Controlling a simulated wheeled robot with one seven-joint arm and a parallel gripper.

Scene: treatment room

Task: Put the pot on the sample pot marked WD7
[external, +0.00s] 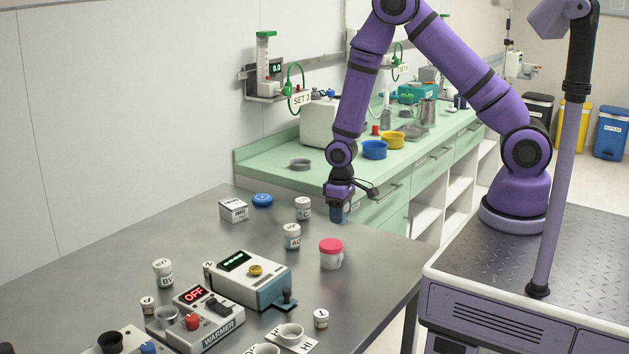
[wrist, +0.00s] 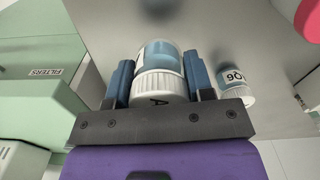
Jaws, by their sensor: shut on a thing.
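My gripper (wrist: 158,80) is shut on a small pot with a ribbed white lid (wrist: 158,88) and a teal body; part of a letter "A" shows on the lid. In the external view my gripper (external: 338,212) is above the table's right part, and the held pot is mostly hidden there. A pot marked AQ6 (wrist: 237,86) stands near it and shows in the external view (external: 292,237). Another white-lidded pot (external: 303,208) stands behind that one, its label only partly readable. A pot marked BV (external: 163,273) stands at left. I cannot read WD7 on any pot.
A red-lidded tub (external: 331,254) stands below and in front of my gripper. A white box (external: 233,210) and blue round item (external: 262,200) lie at the back. The warmer (external: 203,319) and a teal-and-white device (external: 250,279) fill the front. Bare table (external: 110,262) lies left.

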